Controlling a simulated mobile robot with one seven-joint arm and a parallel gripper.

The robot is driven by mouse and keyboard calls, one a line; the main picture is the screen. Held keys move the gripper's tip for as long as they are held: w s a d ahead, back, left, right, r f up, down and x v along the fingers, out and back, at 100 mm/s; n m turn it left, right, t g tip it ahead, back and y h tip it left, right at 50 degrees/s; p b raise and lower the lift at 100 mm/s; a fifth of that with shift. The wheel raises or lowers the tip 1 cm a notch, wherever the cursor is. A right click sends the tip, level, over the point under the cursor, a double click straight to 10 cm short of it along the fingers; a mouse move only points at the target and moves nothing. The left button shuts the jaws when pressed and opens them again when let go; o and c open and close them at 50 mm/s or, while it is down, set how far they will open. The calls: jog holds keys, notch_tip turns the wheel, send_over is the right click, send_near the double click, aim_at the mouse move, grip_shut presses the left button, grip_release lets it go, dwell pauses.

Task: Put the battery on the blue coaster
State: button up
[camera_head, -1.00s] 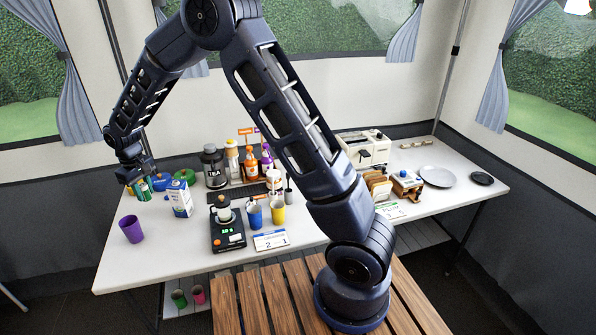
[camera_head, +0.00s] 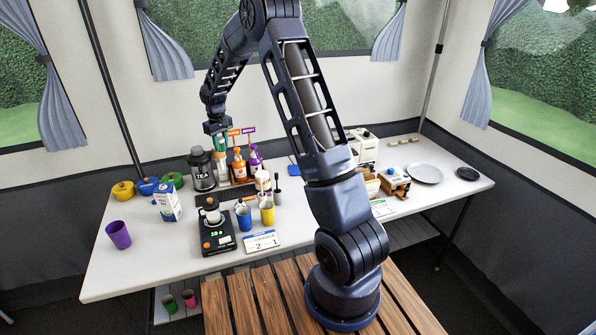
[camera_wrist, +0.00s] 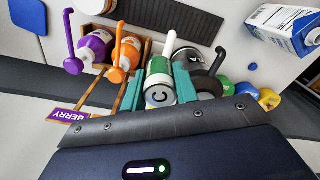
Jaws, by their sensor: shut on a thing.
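The battery (camera_wrist: 158,88), a green, white and silver cylinder with a "C" on its end, is between the two teal fingers of my gripper (camera_wrist: 160,90) in the wrist view. My gripper is shut on it. In the head view my gripper (camera_head: 217,129) is raised above the back of the table, near the tea jar and bottles, with the battery (camera_head: 220,143) hanging below it. A flat blue piece, apparently the blue coaster (camera_head: 293,170), lies right of the bottles, partly hidden by my arm. It also shows at the wrist view's top left (camera_wrist: 28,15).
The tea jar (camera_head: 202,169) and the orange bottle (camera_head: 239,165) stand close under my gripper. The toaster (camera_head: 362,145) is at the right.

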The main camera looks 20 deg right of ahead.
jog(key=w+d+m, duration=0.1)
jog(key=w+d, duration=0.1)
jog(key=d, duration=0.7)
jog(key=w+d+m, duration=0.1)
jog(key=w+d, duration=0.1)
jog(key=d, duration=0.7)
jog(key=m, duration=0.2)
send_over(298, 169)
notch_tip(298, 169, down, 20)
jog(key=shift+r, duration=0.25)
jog(key=shift+f, duration=0.15)
jog(key=o, duration=1)
jog(key=shift+o, duration=0.2)
